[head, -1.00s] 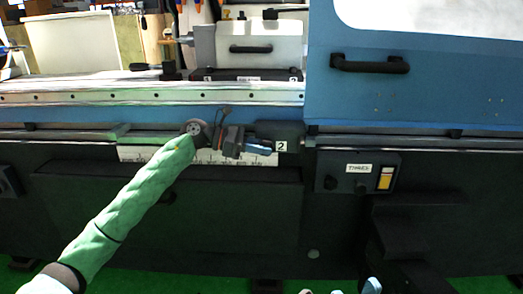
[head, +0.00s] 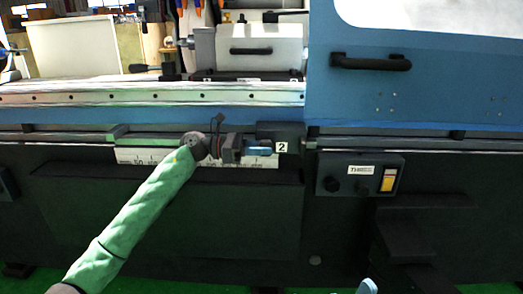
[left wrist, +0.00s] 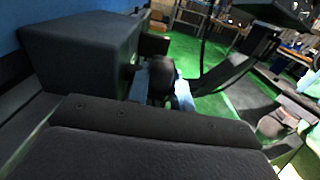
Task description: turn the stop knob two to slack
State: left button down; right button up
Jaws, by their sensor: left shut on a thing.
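Stop two is a dark block (head: 280,131) on the rail at the front of the grinder, with a white "2" label (head: 281,148) below it. In the left wrist view the block (left wrist: 80,52) fills the upper left, and its dark rounded knob (left wrist: 162,76) stands out from its side. My left gripper (head: 260,151) is at the block, its blue fingers on either side of the knob; it is shut on it, as the left wrist view (left wrist: 163,92) shows. The knob is hidden in the head view. A light blue tip (head: 368,287), probably of my right gripper, shows at the bottom edge.
A white scale strip (head: 135,156) runs below the rail, partly behind my left arm. A control panel (head: 357,180) with knobs and a yellow switch is to the right. A blue door with a black handle (head: 370,63) is above it.

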pick_arm(q)
jog(key=c, duration=1.5)
grip_release()
jog(key=shift+a, duration=0.15)
jog(key=a, duration=0.7)
jog(key=shift+a+p, duration=0.25)
jog(key=shift+p, duration=0.05)
